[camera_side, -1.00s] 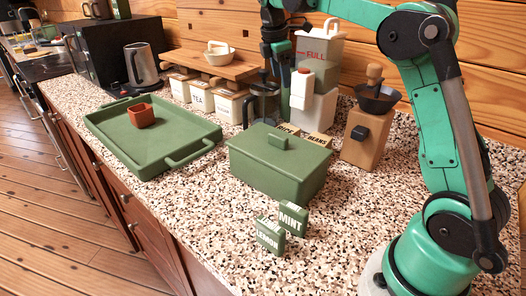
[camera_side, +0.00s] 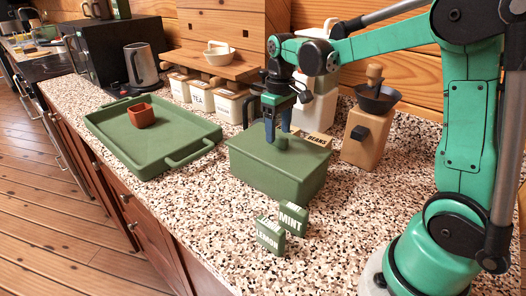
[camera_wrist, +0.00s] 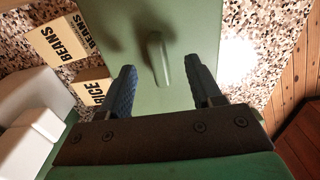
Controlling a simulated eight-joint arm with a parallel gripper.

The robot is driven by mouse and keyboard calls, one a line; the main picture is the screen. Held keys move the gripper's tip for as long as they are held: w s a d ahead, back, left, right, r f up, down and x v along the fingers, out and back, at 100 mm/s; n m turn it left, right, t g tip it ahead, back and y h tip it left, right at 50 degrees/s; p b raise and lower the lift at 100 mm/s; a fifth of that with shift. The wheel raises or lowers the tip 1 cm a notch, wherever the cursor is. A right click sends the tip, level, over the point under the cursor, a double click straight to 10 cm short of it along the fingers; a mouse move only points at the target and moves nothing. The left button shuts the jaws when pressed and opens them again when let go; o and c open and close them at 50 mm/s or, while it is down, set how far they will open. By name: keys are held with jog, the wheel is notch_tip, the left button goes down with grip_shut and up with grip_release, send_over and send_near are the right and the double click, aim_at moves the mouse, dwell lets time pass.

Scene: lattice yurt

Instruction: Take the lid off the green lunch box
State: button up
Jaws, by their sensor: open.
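The green lunch box (camera_side: 270,178) stands on the speckled counter with its flat green lid (camera_side: 305,152) on top. The lid has a small raised handle (camera_side: 282,143), which also shows in the wrist view (camera_wrist: 158,58). My gripper (camera_side: 277,134) is over the lid, pointing down, with its fingers at the handle in the side view. In the wrist view my open gripper (camera_wrist: 163,82) has a blue finger on each side of the handle's line, with clear gaps. Whether the fingertips reach down beside the handle is hard to tell.
A green tray (camera_side: 110,128) with a small terracotta pot (camera_side: 141,115) is left of the box. Small MINT (camera_side: 292,217) and LEMON (camera_side: 269,236) boxes stand in front. A wooden grinder (camera_side: 366,135) is to the right.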

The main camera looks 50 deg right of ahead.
jog(key=shift+f, duration=1.1)
jog(key=shift+c, duration=0.2)
grip_shut()
jog(key=shift+r, duration=0.1)
